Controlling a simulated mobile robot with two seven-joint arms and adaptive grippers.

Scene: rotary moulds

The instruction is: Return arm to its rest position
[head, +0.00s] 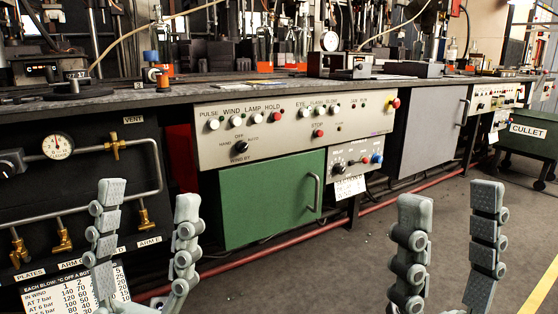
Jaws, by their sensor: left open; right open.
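My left gripper (148,205) is at the lower left of the head view, fingers pointing up and spread apart, with nothing between them. It shows in front of the black gauge panel and the bench front. My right gripper (451,210) is at the lower right, its fingers also upright and apart, empty, with grey floor behind it. Neither gripper appears to touch anything. The arm links behind both grippers are mostly out of the picture.
A long workbench (130,98) with machinery runs across the back. Below it are a control panel (290,128), a green cabinet door (262,200) and a pressure gauge (57,145). A green cullet bin (528,137) stands at right. The floor (350,265) between the grippers is clear.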

